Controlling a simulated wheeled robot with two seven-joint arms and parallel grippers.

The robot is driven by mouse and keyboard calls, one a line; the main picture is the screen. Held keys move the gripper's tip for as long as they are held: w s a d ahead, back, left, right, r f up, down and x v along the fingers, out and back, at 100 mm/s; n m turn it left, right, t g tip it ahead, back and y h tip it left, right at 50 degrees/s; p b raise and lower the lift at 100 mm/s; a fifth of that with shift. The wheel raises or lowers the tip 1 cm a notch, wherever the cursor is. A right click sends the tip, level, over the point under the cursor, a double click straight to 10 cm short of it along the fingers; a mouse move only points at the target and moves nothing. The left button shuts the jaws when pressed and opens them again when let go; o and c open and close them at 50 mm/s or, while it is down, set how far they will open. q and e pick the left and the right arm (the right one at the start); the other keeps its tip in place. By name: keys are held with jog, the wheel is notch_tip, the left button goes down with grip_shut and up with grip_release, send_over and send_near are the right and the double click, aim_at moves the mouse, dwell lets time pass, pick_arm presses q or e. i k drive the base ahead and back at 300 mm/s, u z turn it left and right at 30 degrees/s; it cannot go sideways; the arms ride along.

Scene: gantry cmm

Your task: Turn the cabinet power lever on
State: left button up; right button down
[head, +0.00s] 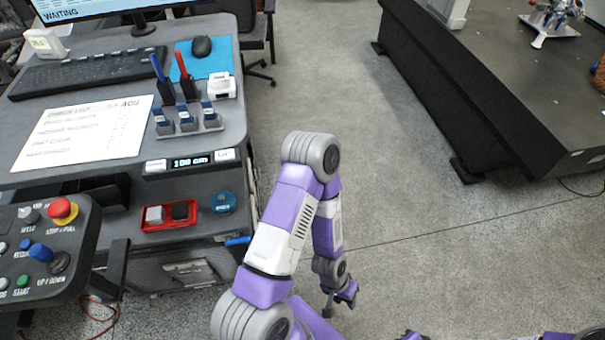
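My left gripper (339,302) hangs low over the floor, right of the desk, at the end of my purple and white arm. Its fingers look apart with nothing between them. A dark grey cabinet (150,275) stands under the desk, left of the gripper and apart from it. I cannot make out a power lever for certain. A small blue bar (238,240) sticks out at the cabinet's upper right edge; I cannot tell whether it is the lever. My arm may hide part of that side. Purple parts show at the bottom right edge, but no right gripper can be made out.
The desk (225,130) holds a keyboard (85,73), a paper sheet (85,132) and a blue mat (205,58). A control box (40,250) with a red stop button (62,210) is at left. A dark table (480,80) stands right. The floor between is clear.

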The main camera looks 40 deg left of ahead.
aim_at(229, 241)
jog(key=i, duration=2)
jog(key=u, duration=4.2)
jog(key=i, duration=0.5)
